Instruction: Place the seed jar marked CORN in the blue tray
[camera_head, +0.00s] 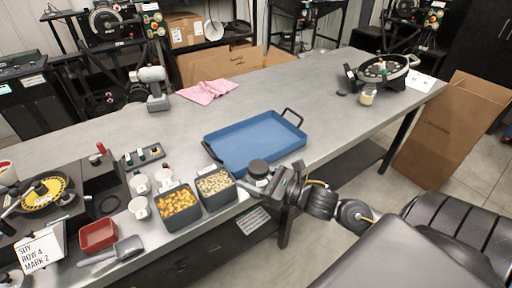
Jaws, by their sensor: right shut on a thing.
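The blue tray (268,128) lies on the grey table in the middle of the view, with a dark handle at each end. My right gripper (268,181) is shut on a jar with a dark lid (258,168), beside the tray's near left corner. The jar looks upright. Most of its body is hidden by the gripper, and no marking on it is readable. I cannot tell whether it touches the table. The open part of the tray is empty. My left gripper is not in view.
Two dark bins, one of orange-yellow kernels (178,203) and one of pale seeds (215,185), stand left of the gripper. White cups, a red tray (98,235) and a scoop lie further left. Another small jar (367,96) stands far right.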

